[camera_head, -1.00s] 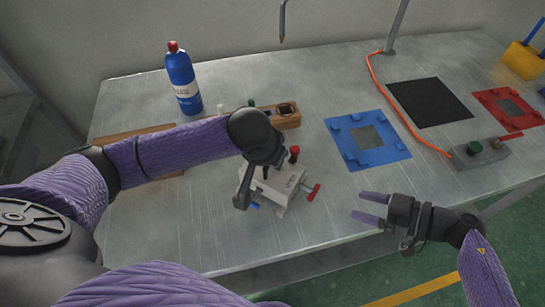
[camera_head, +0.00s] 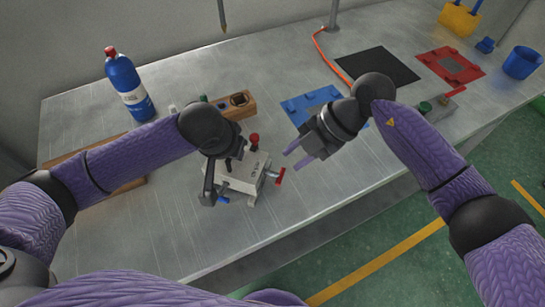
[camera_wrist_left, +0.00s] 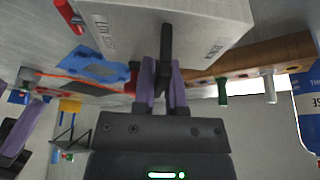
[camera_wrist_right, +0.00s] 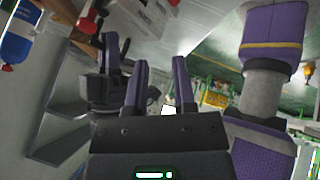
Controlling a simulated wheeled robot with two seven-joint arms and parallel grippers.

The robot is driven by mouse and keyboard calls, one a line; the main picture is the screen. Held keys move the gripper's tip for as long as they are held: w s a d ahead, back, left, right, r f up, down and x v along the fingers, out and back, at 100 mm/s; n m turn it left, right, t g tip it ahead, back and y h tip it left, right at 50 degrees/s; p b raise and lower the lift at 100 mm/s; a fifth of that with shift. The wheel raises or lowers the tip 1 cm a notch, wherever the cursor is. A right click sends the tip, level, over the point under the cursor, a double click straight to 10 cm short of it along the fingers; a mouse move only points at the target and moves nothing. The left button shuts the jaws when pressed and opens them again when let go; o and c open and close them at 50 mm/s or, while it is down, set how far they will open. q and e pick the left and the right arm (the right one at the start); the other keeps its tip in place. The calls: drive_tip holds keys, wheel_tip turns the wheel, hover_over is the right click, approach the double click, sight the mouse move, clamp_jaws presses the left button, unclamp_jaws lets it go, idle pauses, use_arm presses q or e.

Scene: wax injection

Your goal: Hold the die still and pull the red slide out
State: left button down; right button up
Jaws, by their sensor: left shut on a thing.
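The die (camera_head: 243,172) is a pale grey block on the metal table, with a red knob (camera_head: 254,137) on top. The red slide (camera_head: 279,176) sticks out of its right side as a T-shaped handle. In the left wrist view, the die (camera_wrist_left: 205,14) fills the top and the red slide (camera_wrist_left: 68,14) shows at its left. My left gripper (camera_wrist_left: 163,88) is shut on a black post (camera_wrist_left: 166,45) at the die. My right gripper (camera_head: 291,157) is open and empty, up and right of the red slide and apart from it; its fingers (camera_wrist_right: 160,70) are spread in its wrist view.
A wooden block (camera_head: 237,108) with holes and a blue bottle (camera_head: 128,88) stand behind the die. A blue plate (camera_head: 312,104), black mat (camera_head: 377,66) and red plate (camera_head: 449,64) lie to the right. The table in front of the right gripper is clear.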

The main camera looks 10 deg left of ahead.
sight(283, 168)
drive_tip(key=f+n+t+h, duration=0.1)
drive_tip(key=f, duration=0.1)
drive_tip(key=w+a+f+n+t+h, duration=0.1)
drive_tip(key=f+n+h, duration=0.1)
drive_tip(key=f, duration=0.1)
drive_tip(key=w+a+f+n+t+h, duration=0.1)
drive_tip(key=f+n, duration=0.1)
drive_tip(key=f, duration=0.1)
drive_tip(key=shift+w+a+h, duration=0.15)
drive_tip(key=shift+a+h, duration=0.1)
drive_tip(key=shift+h, duration=0.05)
clamp_jaws()
idle(1.2)
